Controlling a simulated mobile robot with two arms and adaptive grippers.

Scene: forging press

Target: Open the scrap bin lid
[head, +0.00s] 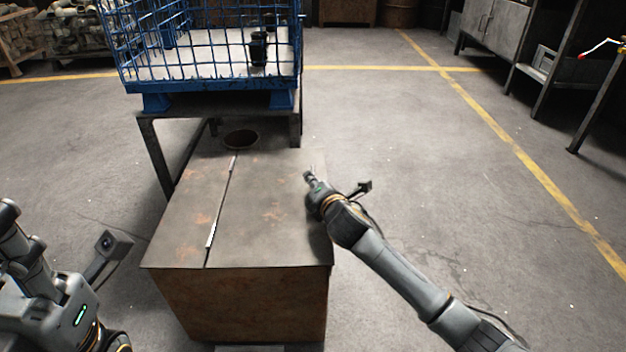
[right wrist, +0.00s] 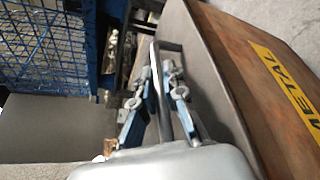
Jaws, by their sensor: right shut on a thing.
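The scrap bin (head: 245,302) is a rusty brown box in the middle of the head view. Its flat grey lid (head: 265,225) lies level on top, with a narrow seam along its left part. My right gripper (head: 309,176) is at the lid's right edge. In the right wrist view, its two fingers (right wrist: 154,95) are shut around a thin metal handle bar (right wrist: 159,90) beside the lid. The bin side with a yellow METAL label (right wrist: 285,80) shows there too. My left gripper (head: 22,225) is low at the left, apart from the bin; its fingertips are not clear.
A blue wire cage (head: 210,88) on a dark metal stand (head: 150,150) is right behind the bin. A round dark opening (head: 241,139) is at the bin's far end. The floor to the right is open up to a yellow line (head: 510,145) and metal cabinets (head: 495,25).

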